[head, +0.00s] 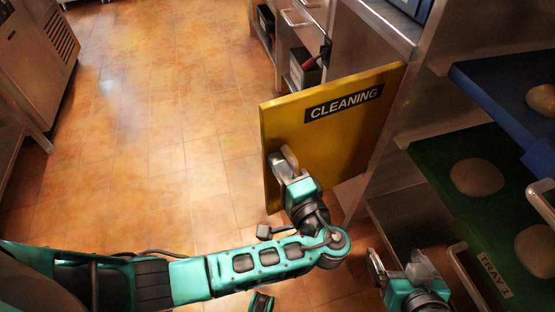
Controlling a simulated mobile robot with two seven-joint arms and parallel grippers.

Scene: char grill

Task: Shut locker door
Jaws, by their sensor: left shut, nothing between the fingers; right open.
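The locker door (349,130) is a yellow panel with a black "CLEANING" label. It stands open, swung out over the floor, with its right edge against the metal frame. My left gripper (284,160) is shut and empty. It is at the lower left part of the door's face, near the free edge. It overlaps a light metal piece there, and I cannot tell whether it touches the door. My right gripper (397,261) is open and empty at the lower right, in front of the low metal compartment (405,220).
At right, a green tray (437,153) and a blue tray (495,75) hold round pale items on racks. Metal drawers (300,38) stand behind the door. A steel appliance (35,60) is at far left. The tiled floor (160,110) between is clear.

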